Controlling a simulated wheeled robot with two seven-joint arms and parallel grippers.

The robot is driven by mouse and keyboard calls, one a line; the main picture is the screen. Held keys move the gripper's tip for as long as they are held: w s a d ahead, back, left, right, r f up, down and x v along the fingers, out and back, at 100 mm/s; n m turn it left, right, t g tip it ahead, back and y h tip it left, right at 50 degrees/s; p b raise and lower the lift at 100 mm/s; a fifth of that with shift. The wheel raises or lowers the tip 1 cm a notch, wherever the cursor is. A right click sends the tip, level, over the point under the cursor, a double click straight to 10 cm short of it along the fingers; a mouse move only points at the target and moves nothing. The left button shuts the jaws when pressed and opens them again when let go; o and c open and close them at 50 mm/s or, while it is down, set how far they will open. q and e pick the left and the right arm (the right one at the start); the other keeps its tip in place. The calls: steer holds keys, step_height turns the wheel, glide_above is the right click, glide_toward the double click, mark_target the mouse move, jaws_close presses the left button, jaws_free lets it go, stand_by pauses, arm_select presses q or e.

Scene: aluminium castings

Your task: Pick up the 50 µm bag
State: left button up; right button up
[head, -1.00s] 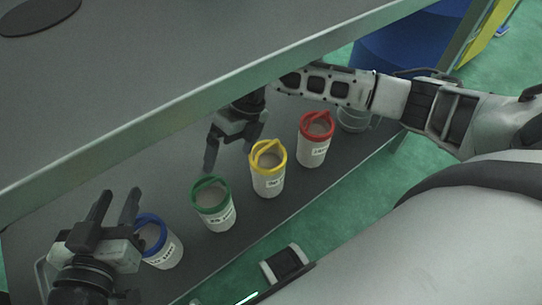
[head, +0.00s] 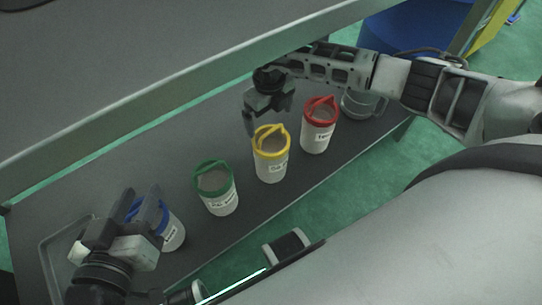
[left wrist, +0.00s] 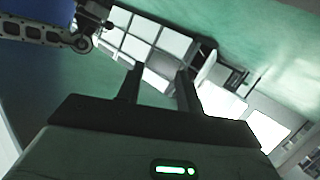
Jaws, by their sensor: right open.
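Four white cup-shaped bags with coloured rims and handles stand upright in a row on a grey shelf: blue (head: 172,236), green (head: 219,199), yellow (head: 272,168) and red (head: 317,138). Each has a small label; the print is too small to read surely, so I cannot tell which is 50 µm. My right gripper (head: 268,116) is open and empty, above and behind the yellow-rimmed bag. My left gripper (head: 136,214) is open, over the left part of the blue-rimmed bag and partly hiding it. Its parted fingers show empty in the left wrist view (left wrist: 158,85).
A grey upper shelf (head: 150,60) with a pale front edge overhangs behind the row. A clear jar (head: 360,103) stands right of the red-rimmed bag. A shallow tray (head: 52,243) lies at the left end. A blue drum (head: 405,30) stands beyond.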

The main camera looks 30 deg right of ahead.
mark_target(271, 130)
step_height(271, 130, down, 5)
steer(key=shift+s+d+r+b, duration=0.1)
steer(key=shift+d+b, duration=0.05)
steer(key=shift+b, duration=0.9)
steer(key=c, duration=1.4)
arm_select(q)
steer(key=shift+w+d+r+n+t+h, duration=0.2)
steer(key=shift+d+r+n+t+h, duration=0.1)
steer(key=shift+d+r+n+h, duration=0.15)
arm_select(e)
steer(key=shift+c, duration=0.2)
